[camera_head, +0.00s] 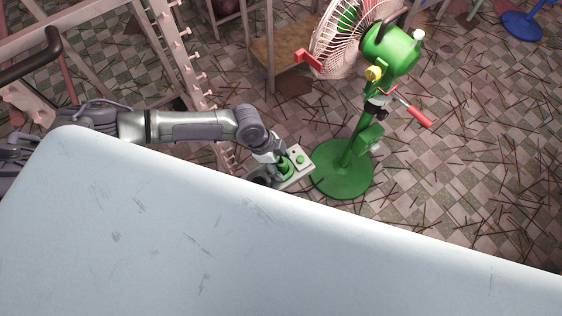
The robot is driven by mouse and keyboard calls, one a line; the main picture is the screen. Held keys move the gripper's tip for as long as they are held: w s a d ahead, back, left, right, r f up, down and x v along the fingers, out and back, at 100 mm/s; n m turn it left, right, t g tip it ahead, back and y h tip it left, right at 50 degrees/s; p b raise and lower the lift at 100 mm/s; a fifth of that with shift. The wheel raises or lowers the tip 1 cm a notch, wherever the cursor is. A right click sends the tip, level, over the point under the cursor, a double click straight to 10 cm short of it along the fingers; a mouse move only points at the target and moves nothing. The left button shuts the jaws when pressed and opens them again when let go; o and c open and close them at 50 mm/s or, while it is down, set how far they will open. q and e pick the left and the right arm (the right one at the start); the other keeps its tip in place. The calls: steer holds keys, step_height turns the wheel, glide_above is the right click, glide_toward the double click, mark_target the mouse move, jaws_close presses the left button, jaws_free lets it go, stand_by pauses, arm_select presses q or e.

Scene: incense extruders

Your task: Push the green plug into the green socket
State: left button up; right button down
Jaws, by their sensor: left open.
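A light-coloured socket board (301,155) with round green parts sits low, just left of the green fan's base. One round green part, which looks like the green socket (300,159), shows near its upper right end. Another green part, possibly the green plug (285,166), is at my left gripper (278,168). My left gripper is open and points down at the board, at or just above this part. Whether the plug touches or sits in a socket cannot be told at this size. My right gripper is not in view.
A green standing fan (342,180) with a red-handled crank (411,109) stands close right of the board. A pink rack (185,60) stands behind my left arm. A large pale surface (200,240) fills the foreground. Thin sticks litter the checkered floor.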

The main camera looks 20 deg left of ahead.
arm_select(q)
steer(key=v, duration=1.2)
